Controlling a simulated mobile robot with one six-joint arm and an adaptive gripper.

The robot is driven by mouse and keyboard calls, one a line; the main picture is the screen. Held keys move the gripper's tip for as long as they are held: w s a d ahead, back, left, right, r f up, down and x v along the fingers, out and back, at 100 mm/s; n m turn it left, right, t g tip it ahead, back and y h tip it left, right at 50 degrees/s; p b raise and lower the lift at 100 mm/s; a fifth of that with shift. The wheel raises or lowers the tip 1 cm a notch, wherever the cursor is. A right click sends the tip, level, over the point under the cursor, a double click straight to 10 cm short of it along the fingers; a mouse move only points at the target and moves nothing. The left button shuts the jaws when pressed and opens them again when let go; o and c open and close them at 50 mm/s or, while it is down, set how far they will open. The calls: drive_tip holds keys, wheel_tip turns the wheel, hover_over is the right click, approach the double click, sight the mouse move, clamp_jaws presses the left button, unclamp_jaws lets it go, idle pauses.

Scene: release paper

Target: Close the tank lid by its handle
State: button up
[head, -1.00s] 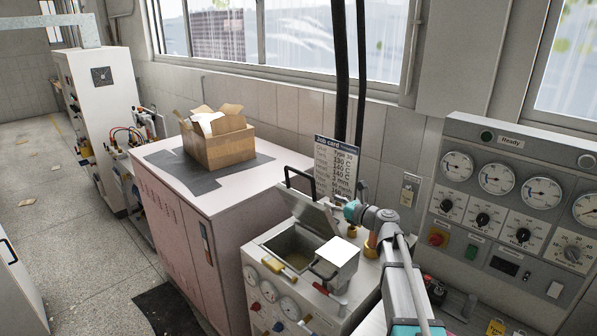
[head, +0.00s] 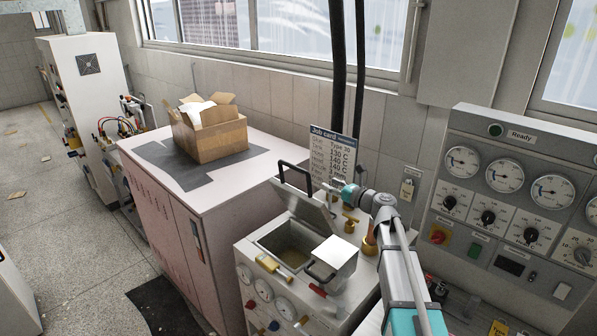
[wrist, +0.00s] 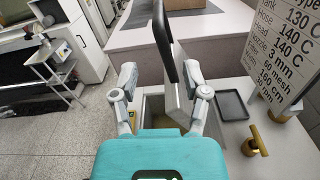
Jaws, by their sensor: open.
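The tank lid (head: 306,209) is a grey plate standing tilted open at the back of the tank opening (head: 286,246). Its black bar handle (head: 295,173) rises above the lid's upper edge. In the wrist view the handle (wrist: 163,32) runs up between and beyond my fingers, and the lid (wrist: 181,92) shows as a light slab. My gripper (wrist: 161,78) is open, one finger on each side of the handle in that view. In the head view my gripper (head: 334,187) is just right of the lid and handle. I cannot tell whether the fingers touch either.
A white box with a black handle (head: 334,257) sits at the tank's right front. A job card (head: 333,160) and brass valves (head: 351,221) stand behind. A dark tray (wrist: 232,104) lies right of the lid. A pink cabinet (head: 210,207) with a cardboard box (head: 209,135) is left.

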sight(306, 173)
drive_tip(key=x, duration=1.3)
drive_tip(key=shift+w+a, duration=0.15)
drive_tip(key=shift+a, duration=0.15)
drive_tip(key=shift+c, duration=0.2)
clamp_jaws()
